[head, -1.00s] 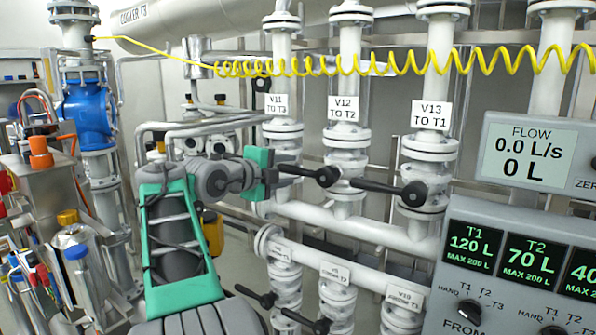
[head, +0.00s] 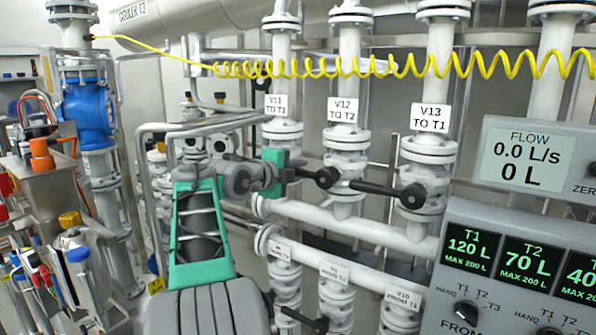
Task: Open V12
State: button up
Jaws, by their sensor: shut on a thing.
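Valve V12 (head: 344,163) is a white flanged valve on the middle vertical pipe, under a label (head: 342,110) reading "V12 TO T2". Its black lever (head: 306,173) points left from a round hub, roughly crosswise to the pipe. My gripper (head: 276,172), with green jaws, is shut on the left end of this lever and hides that end. The arm reaches in from below left.
V13 (head: 428,165) stands to the right, its black lever (head: 376,188) pointing left near V12. V11 (head: 283,135) is behind my gripper. Lower valves (head: 336,292) sit below. The flow display (head: 528,152) reads 0.0 L/s. A yellow coiled hose (head: 400,66) crosses above.

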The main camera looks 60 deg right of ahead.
grip_shut()
dwell(0.8)
jog(key=shift+w+f, duration=0.1)
jog(key=shift+f, duration=0.05)
